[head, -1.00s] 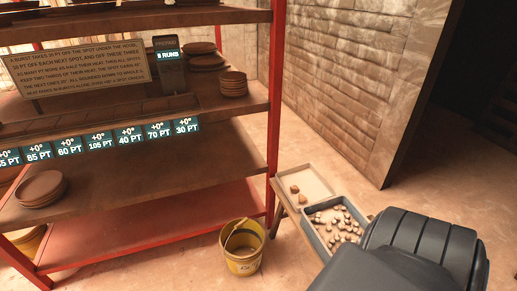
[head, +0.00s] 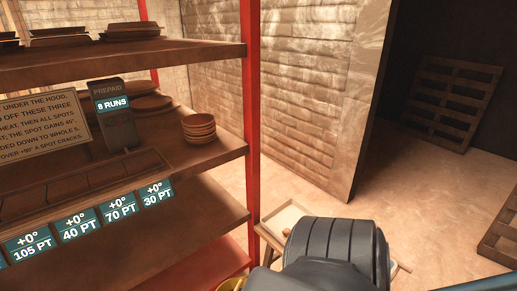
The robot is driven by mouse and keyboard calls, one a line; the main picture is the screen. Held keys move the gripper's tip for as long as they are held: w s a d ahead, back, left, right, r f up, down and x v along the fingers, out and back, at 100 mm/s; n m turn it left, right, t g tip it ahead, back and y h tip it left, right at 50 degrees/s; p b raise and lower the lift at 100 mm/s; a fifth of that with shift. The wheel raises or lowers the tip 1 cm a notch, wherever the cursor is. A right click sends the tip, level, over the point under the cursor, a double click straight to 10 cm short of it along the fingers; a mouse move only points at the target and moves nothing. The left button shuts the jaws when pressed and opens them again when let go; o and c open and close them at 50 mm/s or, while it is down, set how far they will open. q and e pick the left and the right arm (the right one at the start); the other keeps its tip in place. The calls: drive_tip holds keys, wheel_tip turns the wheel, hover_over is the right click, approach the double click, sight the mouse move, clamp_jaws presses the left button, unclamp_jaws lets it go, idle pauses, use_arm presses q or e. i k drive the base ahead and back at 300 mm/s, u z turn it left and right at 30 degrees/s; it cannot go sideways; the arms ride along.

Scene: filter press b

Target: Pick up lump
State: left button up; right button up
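No lump shows clearly in the head view now. The pale shallow tray (head: 284,217) at the lower middle is partly covered by a dark part of my own arm. The blue-grey tray that held many small lumps a second ago is hidden behind that arm part. Neither gripper's fingers are in view, so I cannot see whether either holds anything.
A red-framed shelf (head: 253,130) fills the left, with stacked bowls (head: 199,128), a prepaid meter (head: 112,112) reading 8 runs, a text sign (head: 45,130) and point labels (head: 119,206). Wooden pallets (head: 440,100) stand at the right. Floor (head: 440,225) is open there.

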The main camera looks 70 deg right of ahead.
sight(286, 232)
drive_tip(key=z, duration=0.1)
drive_tip(key=i, duration=1.5)
drive_tip(key=z, duration=2.5)
